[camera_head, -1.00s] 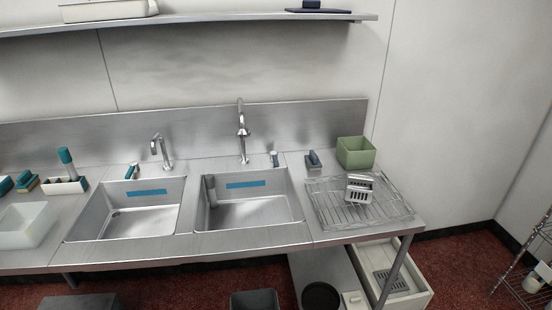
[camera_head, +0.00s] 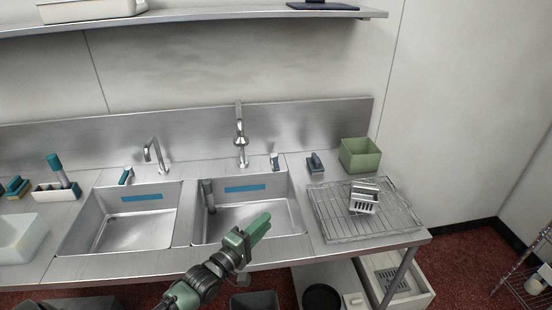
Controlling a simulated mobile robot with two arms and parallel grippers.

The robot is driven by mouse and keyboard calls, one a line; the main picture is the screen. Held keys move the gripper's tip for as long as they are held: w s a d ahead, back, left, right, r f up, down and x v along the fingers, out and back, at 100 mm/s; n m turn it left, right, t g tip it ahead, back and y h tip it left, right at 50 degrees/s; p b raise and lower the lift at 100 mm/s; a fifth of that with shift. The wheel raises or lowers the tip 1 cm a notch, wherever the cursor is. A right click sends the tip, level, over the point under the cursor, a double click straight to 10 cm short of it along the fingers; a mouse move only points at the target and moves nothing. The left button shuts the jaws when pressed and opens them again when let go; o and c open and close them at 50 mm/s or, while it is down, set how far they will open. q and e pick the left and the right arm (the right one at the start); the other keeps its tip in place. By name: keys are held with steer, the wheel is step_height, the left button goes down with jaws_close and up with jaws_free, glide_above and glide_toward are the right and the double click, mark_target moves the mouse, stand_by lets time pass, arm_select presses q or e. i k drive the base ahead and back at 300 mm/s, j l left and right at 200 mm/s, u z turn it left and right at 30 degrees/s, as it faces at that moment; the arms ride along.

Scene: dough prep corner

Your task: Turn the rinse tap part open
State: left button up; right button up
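Two chrome taps stand behind the two sink basins. A lower tap (camera_head: 155,152) is at the left basin, with a small teal-topped lever (camera_head: 126,176) to its left. No label shows which one is the rinse tap. My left gripper (camera_head: 258,229) is over the front edge of the right basin, apart from both taps and levers. Its green fingers look close together, but I cannot see whether they are shut. My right gripper is out of view.
The left basin (camera_head: 100,235) and right basin (camera_head: 205,232) carry blue strips inside. A wire rack (camera_head: 335,222) with a metal holder (camera_head: 363,197) and a green box (camera_head: 360,154) stand right. A brush holder (camera_head: 55,192) stands left. A shelf (camera_head: 220,16) runs above.

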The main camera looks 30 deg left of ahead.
mark_target(274, 157)
steer(key=i+j, duration=0.9)
steer(key=i, duration=0.15)
